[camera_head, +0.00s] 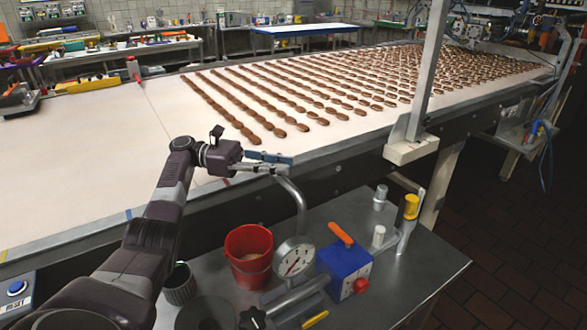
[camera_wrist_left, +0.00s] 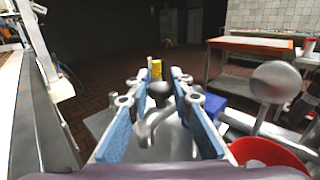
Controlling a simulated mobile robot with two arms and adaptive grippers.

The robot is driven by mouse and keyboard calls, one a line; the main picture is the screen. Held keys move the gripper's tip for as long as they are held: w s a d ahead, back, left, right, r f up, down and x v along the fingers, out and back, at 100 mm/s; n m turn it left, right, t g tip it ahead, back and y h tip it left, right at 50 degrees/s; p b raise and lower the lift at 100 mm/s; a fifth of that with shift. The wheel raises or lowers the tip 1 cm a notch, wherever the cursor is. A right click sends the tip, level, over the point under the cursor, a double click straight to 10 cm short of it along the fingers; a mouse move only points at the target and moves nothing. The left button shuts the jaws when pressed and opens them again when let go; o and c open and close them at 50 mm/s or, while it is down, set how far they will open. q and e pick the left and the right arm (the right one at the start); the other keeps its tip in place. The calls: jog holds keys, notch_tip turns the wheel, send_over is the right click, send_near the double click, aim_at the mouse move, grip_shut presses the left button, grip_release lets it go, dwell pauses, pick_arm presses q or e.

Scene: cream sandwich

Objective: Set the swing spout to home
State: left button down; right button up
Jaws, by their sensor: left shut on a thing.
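The swing spout (camera_head: 300,205) is a bent grey metal pipe that rises from the machine top and curves toward the conveyor edge. My left gripper (camera_head: 283,166) has its blue-padded fingers at the spout's upper end and is shut on it. In the left wrist view the spout (camera_wrist_left: 148,130) shows between the two blue pads of my left gripper (camera_wrist_left: 158,90). The exact contact is partly hidden by the fingers. No home mark can be made out. My right gripper is not in view.
A dial gauge (camera_head: 294,258), a red bucket (camera_head: 249,272), a blue box (camera_head: 343,268) with an orange handle and a yellow-capped fitting (camera_head: 410,207) crowd the machine top. The conveyor (camera_head: 90,150) carries rows of brown biscuits; its near left part is bare. A pale post (camera_head: 428,80) stands at right.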

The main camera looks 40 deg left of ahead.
pick_arm(q)
jog(key=shift+r, duration=0.1)
dwell(0.3)
jog(key=c, duration=1.8)
grip_release()
jog(key=shift+w, duration=0.1)
jog(key=shift+o, duration=0.2)
notch_tip(320, 180, up, 10)
jog(key=shift+f, duration=0.1)
